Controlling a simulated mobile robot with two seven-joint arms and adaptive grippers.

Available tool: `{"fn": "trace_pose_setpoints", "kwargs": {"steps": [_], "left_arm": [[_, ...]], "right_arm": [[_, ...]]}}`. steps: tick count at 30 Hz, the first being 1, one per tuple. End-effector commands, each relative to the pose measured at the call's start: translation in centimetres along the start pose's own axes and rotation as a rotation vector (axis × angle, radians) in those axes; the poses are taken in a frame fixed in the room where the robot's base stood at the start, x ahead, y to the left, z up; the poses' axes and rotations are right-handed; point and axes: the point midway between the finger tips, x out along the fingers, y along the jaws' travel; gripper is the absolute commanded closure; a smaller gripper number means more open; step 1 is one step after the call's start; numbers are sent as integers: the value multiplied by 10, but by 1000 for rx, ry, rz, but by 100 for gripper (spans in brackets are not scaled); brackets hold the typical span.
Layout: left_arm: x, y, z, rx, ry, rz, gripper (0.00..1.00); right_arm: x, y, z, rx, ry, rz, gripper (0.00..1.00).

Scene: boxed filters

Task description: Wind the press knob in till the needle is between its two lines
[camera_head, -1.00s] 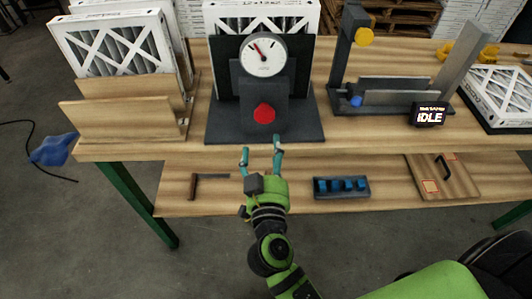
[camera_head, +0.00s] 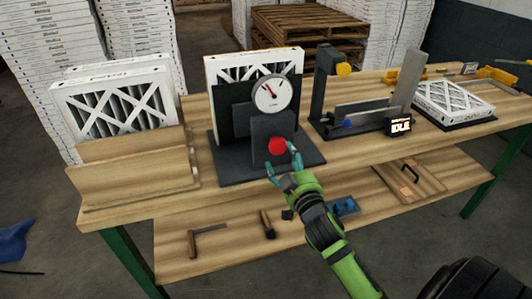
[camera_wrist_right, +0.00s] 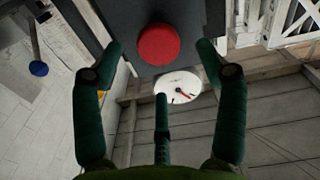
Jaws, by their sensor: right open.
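The red round press knob (camera_head: 278,146) sits on the front of the dark grey press (camera_head: 262,128), below a white round gauge (camera_head: 271,94). The gauge needle points up and left; its two lines are too small to make out. My right gripper (camera_head: 281,160) is open just in front of the knob, its fingertips low and to the right of it. In the right wrist view the knob (camera_wrist_right: 158,45) lies between the spread fingers, with gaps on both sides. The gauge (camera_wrist_right: 178,87) shows there partly behind the middle finger. My left gripper is not in view.
A framed filter (camera_head: 225,66) stands behind the press. A wooden rack (camera_head: 135,170) with filters is left. A dark fixture (camera_head: 327,100) and an IDLE display (camera_head: 400,125) are right. The lower shelf (camera_head: 220,265) holds tools and a blue block.

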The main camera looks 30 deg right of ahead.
Motion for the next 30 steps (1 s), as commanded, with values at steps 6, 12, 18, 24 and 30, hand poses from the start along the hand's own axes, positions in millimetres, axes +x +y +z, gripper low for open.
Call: {"fn": "trace_pose_setpoints", "kwargs": {"steps": [6, 12, 18, 24, 30], "left_arm": [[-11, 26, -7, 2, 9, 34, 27], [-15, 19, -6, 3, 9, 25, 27], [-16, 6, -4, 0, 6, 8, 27], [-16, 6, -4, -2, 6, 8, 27], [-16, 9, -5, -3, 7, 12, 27]], "right_arm": [[34, 0, -3, 1, 1, -1, 27], [56, -1, -2, 3, 0, -2, 27], [63, -2, 0, 2, -1, -2, 27], [63, -2, 0, 2, -1, -2, 31], [63, -2, 1, 3, -3, -2, 83]]}}
